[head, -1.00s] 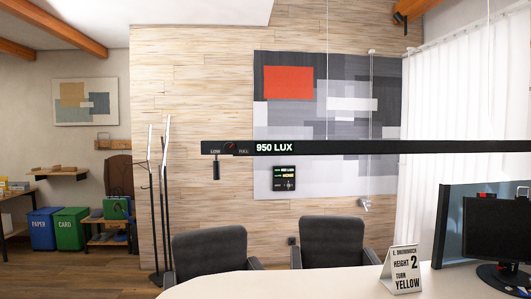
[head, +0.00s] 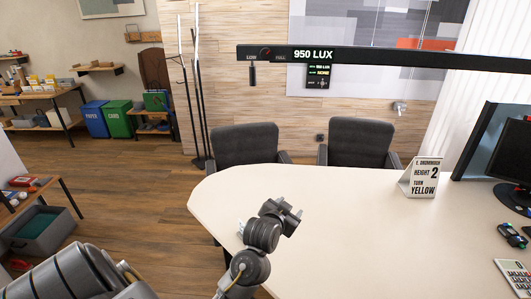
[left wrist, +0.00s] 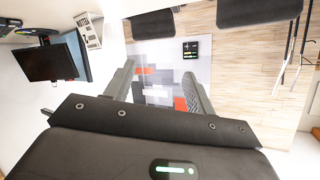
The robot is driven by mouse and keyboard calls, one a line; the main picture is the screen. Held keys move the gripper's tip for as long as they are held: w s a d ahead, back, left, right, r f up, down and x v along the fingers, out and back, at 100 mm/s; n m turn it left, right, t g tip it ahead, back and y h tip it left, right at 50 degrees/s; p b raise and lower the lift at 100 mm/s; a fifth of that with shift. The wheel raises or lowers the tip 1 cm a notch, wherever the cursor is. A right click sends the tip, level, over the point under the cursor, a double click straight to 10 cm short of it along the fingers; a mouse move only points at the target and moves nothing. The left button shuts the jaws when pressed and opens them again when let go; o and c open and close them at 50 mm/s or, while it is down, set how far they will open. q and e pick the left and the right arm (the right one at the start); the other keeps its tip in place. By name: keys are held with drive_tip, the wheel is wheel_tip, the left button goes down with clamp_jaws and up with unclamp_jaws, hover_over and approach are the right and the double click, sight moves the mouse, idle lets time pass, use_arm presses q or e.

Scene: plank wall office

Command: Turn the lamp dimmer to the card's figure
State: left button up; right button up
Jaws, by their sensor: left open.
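The black lamp bar (head: 400,57) hangs across the head view with a bright "950 LUX" readout. The dimmer dial (head: 266,53), with a red mark, sits near its left end between LOW and FULL. My left gripper (head: 289,207) is over the desk's left part, open and empty, below and apart from the dial.
The pale desk (head: 330,225) is mostly clear on its left and middle. A short handle (head: 252,76) hangs below the bar's left end.

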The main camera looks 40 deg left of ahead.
use_arm(q)
drive_tip(key=w+a+r+n+t+y, duration=0.1)
drive_tip(key=w+a+r+t+y, duration=0.15)
drive_tip(key=r, duration=0.65)
drive_tip(key=w+a+r+n+t+y, duration=0.1)
drive_tip(key=w+a+r, duration=0.2)
drive_tip(key=r, duration=0.7)
drive_tip(key=n+y, duration=0.5)
drive_tip(key=y, duration=0.2)
approach(266, 56)
drive_tip(key=shift+t, duration=0.45)
drive_tip(key=p+x, duration=0.2)
drive_tip(key=x, duration=0.1)
drive_tip(key=p+x, duration=0.3)
drive_tip(key=x, duration=0.1)
drive_tip(key=shift+w+a+f, duration=0.1)
drive_tip(key=shift+w+a, duration=0.15)
drive_tip(key=shift+a, duration=0.1)
drive_tip(key=shift+w+a+p, duration=0.3)
drive_tip(key=shift+w+p, duration=0.15)
drive_tip(key=shift+c, duration=0.4)
